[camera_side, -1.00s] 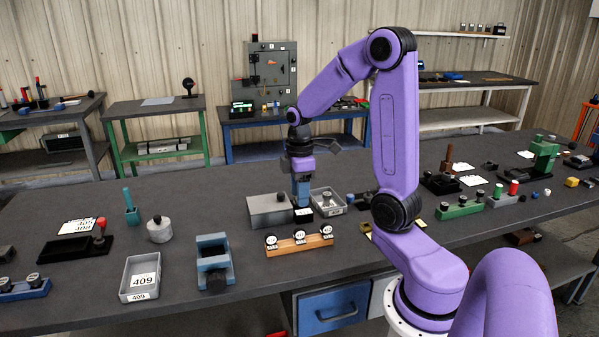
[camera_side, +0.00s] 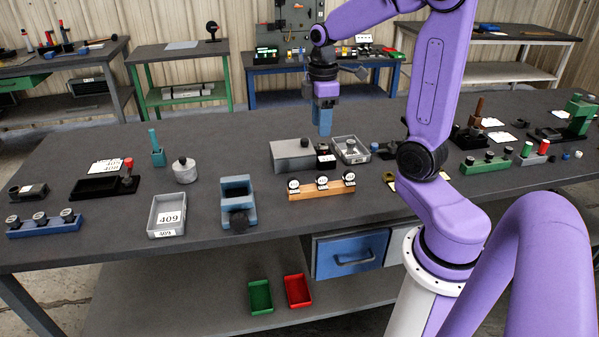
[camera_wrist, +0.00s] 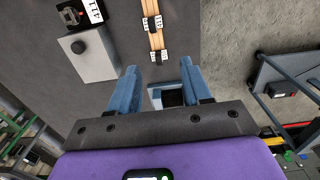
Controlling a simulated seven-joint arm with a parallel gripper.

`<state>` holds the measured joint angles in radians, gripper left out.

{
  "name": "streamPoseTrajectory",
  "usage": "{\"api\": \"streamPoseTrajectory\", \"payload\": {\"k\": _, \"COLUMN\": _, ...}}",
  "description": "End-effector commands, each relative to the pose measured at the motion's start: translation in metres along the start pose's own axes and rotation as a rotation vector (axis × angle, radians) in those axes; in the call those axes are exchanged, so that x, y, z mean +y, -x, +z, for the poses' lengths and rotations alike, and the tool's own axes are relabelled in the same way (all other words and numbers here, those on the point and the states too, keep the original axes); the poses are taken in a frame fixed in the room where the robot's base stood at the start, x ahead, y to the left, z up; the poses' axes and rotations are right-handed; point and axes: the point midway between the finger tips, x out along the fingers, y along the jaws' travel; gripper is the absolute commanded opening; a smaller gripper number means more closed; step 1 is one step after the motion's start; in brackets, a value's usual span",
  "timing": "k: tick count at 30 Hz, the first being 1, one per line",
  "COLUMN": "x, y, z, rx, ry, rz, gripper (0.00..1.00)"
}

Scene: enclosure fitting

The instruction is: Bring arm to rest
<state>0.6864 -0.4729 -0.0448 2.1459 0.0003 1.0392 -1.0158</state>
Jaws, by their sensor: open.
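My gripper (camera_side: 325,130) hangs above the table, fingers pointing down, behind and above a grey box. In the wrist view its two blue fingers (camera_wrist: 162,88) stand apart with nothing held between them. The grey box (camera_side: 295,155) has a dark knob and also shows in the wrist view (camera_wrist: 98,62). A small black block with a white label (camera_side: 325,159) is at its right end. Beside that is a grey tray (camera_side: 363,158) with a dark-knobbed part inside. The lower ends of objects beyond the fingers are partly hidden by my gripper in the wrist view.
A wooden rack (camera_side: 305,193) with several round-topped parts lies in front of the grey box. A blue fixture (camera_side: 237,187), a grey tray marked 409 (camera_side: 153,228) and a grey knobbed cylinder (camera_side: 185,174) stand to the left. A green rack (camera_side: 468,168) is at right.

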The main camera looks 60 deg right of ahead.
Motion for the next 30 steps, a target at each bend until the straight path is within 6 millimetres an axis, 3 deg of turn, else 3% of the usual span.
{"api": "streamPoseTrajectory", "payload": {"k": 6, "x": -0.049, "y": -0.004, "z": -0.032, "rx": 0.004, "ry": 0.063, "rz": 0.003, "gripper": 0.48}}
{"api": "streamPoseTrajectory", "payload": {"k": 15, "x": -0.125, "y": -0.01, "z": -0.053, "rx": 0.012, "ry": 0.136, "rz": 0.005, "gripper": 0.48}}
{"api": "streamPoseTrajectory", "payload": {"k": 22, "x": -0.182, "y": -0.016, "z": -0.049, "rx": 0.019, "ry": 0.194, "rz": 0.004, "gripper": 0.48}}
{"api": "streamPoseTrajectory", "payload": {"k": 30, "x": -0.241, "y": -0.024, "z": -0.026, "rx": 0.026, "ry": 0.26, "rz": -0.002, "gripper": 0.48}}
